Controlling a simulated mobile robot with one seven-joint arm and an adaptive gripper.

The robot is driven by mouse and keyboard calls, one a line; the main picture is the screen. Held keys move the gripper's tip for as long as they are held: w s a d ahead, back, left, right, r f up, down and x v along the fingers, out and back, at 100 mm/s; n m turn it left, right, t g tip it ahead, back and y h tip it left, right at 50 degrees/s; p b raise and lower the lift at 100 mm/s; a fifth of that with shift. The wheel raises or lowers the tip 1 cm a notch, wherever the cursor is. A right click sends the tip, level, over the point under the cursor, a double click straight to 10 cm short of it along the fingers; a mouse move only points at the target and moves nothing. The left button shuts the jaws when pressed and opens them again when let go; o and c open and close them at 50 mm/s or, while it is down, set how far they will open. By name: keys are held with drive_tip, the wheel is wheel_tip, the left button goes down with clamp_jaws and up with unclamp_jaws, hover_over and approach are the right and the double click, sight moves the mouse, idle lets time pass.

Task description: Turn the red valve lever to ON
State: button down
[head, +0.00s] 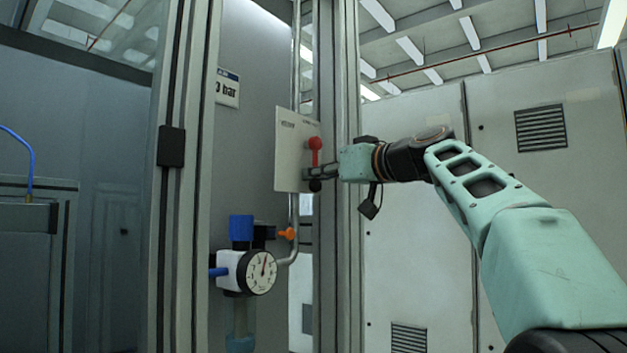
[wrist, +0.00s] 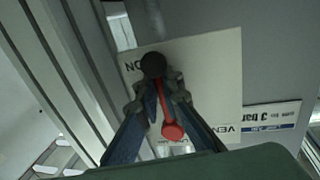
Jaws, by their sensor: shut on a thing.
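The plate (wrist: 215,75) bears "VEN…" at one corner and "ON" at the opposite side, partly hidden by the black part.
A pressure gauge (head: 262,272) with a blue knob (head: 241,229) and an orange handle (head: 287,234) sits below the plate. Metal posts (head: 336,270) rise close behind my gripper. A "bar" sign (head: 228,88) hangs upper left. Grey cabinets (head: 420,250) stand at right.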

drive_tip(key=shift+w+f, duration=0.1)
drive_tip(key=shift+f, duration=0.05)
drive_tip(key=c, duration=2.1)
unclamp_jaws()
drive_tip(key=shift+d, duration=0.1)
drive_tip(key=v, duration=1.2)
